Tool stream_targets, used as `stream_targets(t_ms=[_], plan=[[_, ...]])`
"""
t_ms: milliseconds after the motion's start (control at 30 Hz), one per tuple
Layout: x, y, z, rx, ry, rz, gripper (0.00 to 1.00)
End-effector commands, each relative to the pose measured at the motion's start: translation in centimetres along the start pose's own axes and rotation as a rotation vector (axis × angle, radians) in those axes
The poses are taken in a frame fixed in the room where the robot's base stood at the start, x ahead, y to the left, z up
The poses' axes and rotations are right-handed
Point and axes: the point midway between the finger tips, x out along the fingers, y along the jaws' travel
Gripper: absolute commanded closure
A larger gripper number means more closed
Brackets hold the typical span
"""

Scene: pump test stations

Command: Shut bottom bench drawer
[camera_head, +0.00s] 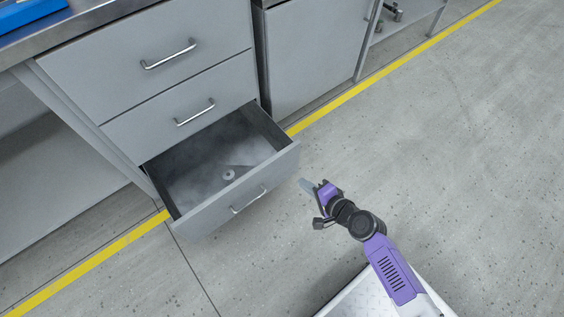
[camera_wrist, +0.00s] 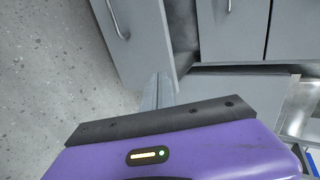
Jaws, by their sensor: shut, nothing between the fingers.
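The bottom bench drawer (camera_head: 208,213) is pulled far out of the grey bench in the head view. A small round metal part (camera_head: 228,174) lies on its floor. Its front carries a bar handle (camera_head: 249,200). My gripper (camera_head: 304,185) is shut and empty, just right of the drawer front's right end; I cannot tell whether it touches. In the wrist view the closed fingers (camera_wrist: 158,92) point toward the drawer front (camera_wrist: 143,38), whose handle (camera_wrist: 118,20) shows at the upper left.
Two closed drawers, the middle (camera_head: 185,112) and the top (camera_head: 150,55), sit above the open one. A grey cabinet (camera_head: 315,52) stands to the right. A yellow floor line (camera_head: 385,80) runs along the bench. The floor (camera_head: 450,150) at right is clear.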

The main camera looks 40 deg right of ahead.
Motion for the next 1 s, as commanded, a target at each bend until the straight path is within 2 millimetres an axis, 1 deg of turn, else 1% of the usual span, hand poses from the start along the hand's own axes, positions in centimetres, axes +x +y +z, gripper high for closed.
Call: stream_targets(t_ms=[167,600,700,800,1000], plan=[[1.7,0.0,0.0,0.006,0.0,-0.002,1.0],[10.2,0.1,0.0,0.002,0.001,-0.003,1.0],[11.3,-1.0,-0.1,0.0,0.002,-0.003,1.0],[12.3,-1.5,-0.1,0.0,0.002,-0.002,1.0],[13.3,-2.0,-0.1,0.001,0.002,-0.001,1.0]])
